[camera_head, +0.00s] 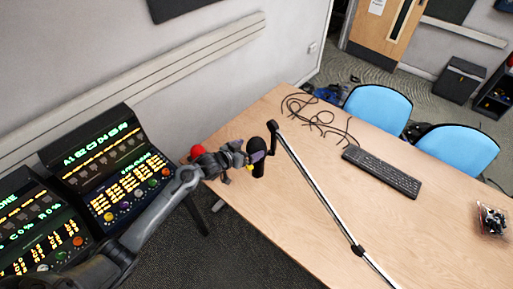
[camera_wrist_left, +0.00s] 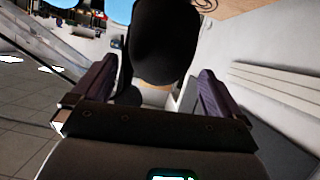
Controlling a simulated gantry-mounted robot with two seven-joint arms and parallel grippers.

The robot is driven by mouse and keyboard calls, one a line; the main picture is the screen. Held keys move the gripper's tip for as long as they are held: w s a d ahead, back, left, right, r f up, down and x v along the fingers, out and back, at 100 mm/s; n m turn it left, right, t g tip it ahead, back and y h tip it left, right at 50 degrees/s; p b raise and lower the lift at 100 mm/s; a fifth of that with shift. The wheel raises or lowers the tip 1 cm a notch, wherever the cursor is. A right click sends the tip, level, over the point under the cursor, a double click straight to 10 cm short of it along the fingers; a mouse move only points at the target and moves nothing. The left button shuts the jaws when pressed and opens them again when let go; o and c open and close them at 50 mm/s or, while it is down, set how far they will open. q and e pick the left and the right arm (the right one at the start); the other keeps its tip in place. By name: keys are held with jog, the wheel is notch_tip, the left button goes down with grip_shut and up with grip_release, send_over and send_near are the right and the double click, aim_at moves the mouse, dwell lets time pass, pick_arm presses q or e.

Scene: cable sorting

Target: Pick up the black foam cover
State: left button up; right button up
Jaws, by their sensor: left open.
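The black foam cover (camera_head: 257,146) is a rounded dark cap on a microphone near the table's left edge. In the left wrist view the foam cover (camera_wrist_left: 165,42) looms large at the top centre, with a tan band showing at its lower edge. My left gripper (camera_head: 250,157) is at the cover, its purple fingers partly overlapping it in the head view. In the left wrist view the fingers of my left gripper (camera_wrist_left: 155,84) are spread, one on each side of the cover, with visible gaps. My right gripper is not in view.
A silver boom arm (camera_head: 320,195) runs from beside the cover across the wooden table (camera_head: 300,240). A tangled black cable (camera_head: 318,117), a keyboard (camera_head: 382,171) and a small clear packet (camera_head: 492,219) lie on the table. Blue chairs (camera_head: 378,108) stand behind. Lit control panels (camera_head: 105,170) are at left.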

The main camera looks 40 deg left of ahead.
pick_arm(q)
jog(key=shift+w+f, duration=0.15)
jog(key=shift+w, duration=0.4)
jog(key=x, duration=0.3)
jog(key=shift+d+p, duration=0.1)
jog(key=shift+p, duration=0.2)
jog(key=shift+w+f, duration=0.25)
jog(key=shift+w, duration=0.25)
jog(key=c, duration=0.9)
jog(key=shift+r, duration=0.1)
notch_tip(320, 180, up, 27)
jog(key=p, duration=1)
jog(key=shift+r, duration=0.2)
